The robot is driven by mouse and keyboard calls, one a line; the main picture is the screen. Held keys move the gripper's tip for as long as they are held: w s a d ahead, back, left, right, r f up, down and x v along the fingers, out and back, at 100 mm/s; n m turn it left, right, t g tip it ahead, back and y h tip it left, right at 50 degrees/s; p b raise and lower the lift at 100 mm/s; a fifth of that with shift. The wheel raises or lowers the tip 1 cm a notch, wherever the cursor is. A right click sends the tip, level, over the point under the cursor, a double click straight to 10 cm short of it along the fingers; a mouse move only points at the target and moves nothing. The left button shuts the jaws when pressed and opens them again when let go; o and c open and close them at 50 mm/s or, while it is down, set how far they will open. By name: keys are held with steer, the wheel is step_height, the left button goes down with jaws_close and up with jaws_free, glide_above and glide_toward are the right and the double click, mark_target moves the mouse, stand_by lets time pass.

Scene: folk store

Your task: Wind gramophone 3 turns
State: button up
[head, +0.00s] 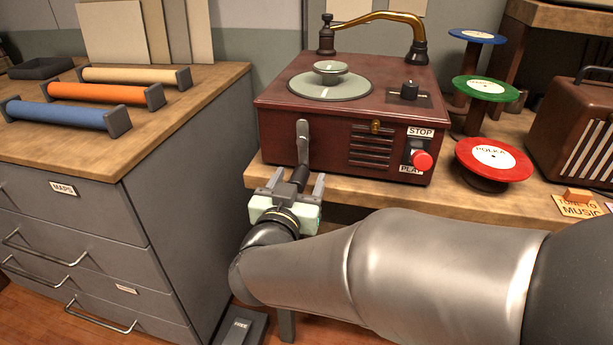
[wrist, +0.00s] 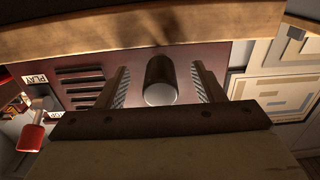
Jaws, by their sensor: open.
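The gramophone (head: 340,125) is a dark red box on the wooden bench, with a pale green platter (head: 331,86) and a brass tonearm (head: 378,18) on top. Its crank (head: 303,144) is on the front face: a grey metal arm hangs down to a dark handle (head: 300,177). My gripper (head: 297,183) is in front of the box with its fingers open on either side of the handle. In the wrist view the handle (wrist: 161,82) stands between the two fingers, with a gap on each side. The red STOP/PLAY knob (head: 422,161) is on the right of the front face, near PLAY.
Blue, green and red records (head: 494,160) stand on posts to the right. A brown radio-like box (head: 575,125) is at far right. A grey map cabinet (head: 90,235) with rolled maps (head: 105,91) stands on the left. The bench edge (head: 350,192) runs just behind my gripper.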

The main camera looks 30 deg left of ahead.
steer(key=v, duration=0.9)
stand_by(0.5)
stand_by(0.4)
